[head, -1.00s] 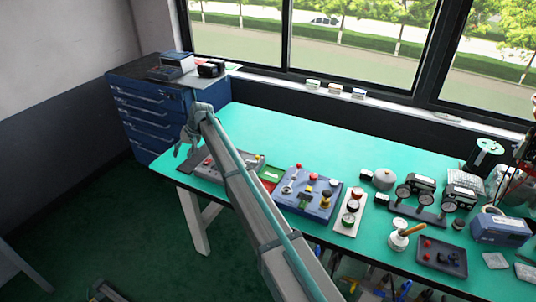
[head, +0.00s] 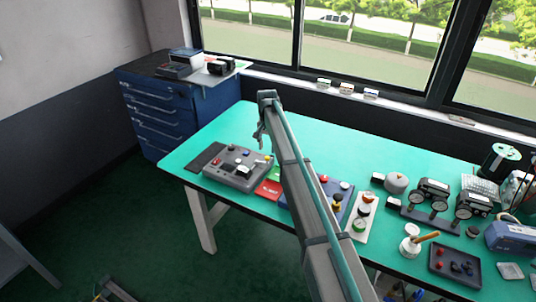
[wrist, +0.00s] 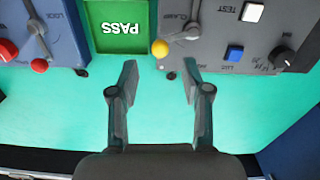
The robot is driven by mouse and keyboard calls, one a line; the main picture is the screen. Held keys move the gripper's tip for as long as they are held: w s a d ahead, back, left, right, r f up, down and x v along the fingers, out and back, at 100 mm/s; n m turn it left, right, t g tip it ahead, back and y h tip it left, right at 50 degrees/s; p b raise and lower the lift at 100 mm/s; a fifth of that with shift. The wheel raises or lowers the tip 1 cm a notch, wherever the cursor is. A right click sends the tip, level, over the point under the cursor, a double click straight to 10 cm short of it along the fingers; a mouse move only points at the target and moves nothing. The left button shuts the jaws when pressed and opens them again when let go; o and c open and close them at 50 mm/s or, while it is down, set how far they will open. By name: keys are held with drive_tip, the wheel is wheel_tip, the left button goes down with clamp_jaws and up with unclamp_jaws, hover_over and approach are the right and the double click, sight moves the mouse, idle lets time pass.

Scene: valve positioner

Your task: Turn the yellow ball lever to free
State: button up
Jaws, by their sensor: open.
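The yellow ball lever (wrist: 160,47) is on a grey control box (wrist: 221,55) in the wrist view. Its metal arm runs from a pivot at upper right down-left to the ball, near the box's left edge. Upside-down lettering that seems to read CLAMP is above it. In the head view the grey box (head: 225,172) is on the green bench and the yellow ball (head: 268,158) shows small at its right end. My gripper (wrist: 159,82) is open and empty; the ball lies beyond the gap between its fingers, apart from them. The gripper (head: 259,135) also shows in the head view.
A green PASS tray (wrist: 121,27) is left of the grey box. Further left is a blue box (wrist: 50,45) with a red-ball lever (wrist: 39,64). A red tray (head: 267,190) stands beside the grey box. Bare green bench lies under my fingers.

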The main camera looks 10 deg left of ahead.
sight(267, 157)
drive_tip(key=shift+f+p, duration=0.55)
drive_tip(key=shift+f, duration=2.1)
drive_tip(key=shift+c, duration=0.3)
clamp_jaws()
